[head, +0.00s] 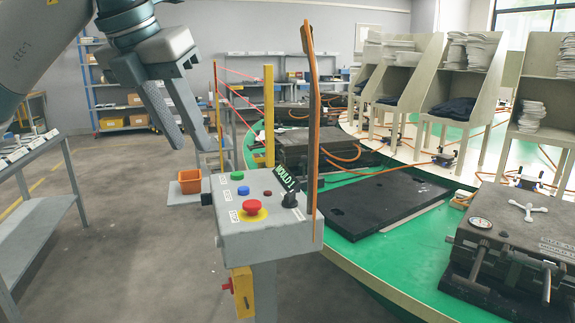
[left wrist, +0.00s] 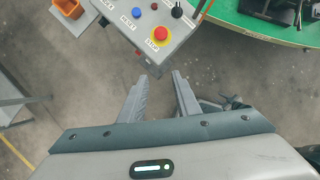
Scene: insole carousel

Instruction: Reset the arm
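My left gripper (head: 184,118) hangs in the upper left of the head view, fingers apart and pointing down, with nothing between them. In the left wrist view its two fingers (left wrist: 160,98) are also apart and empty, with the concrete floor between and below them. The fingertips are apart from the control box (head: 270,215), which stands on a post beside the carousel. The box carries a red stop button (head: 252,207) on a yellow ring, blue and green buttons and a black knob. My right gripper is not in view.
The green carousel table (head: 400,240) curves along the right, bearing a black mould plate (head: 380,200), metal moulds (head: 515,240) and hoses. A grey side table (head: 40,215) stands at left. An orange bin (head: 190,181) sits behind the box. The floor between is clear.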

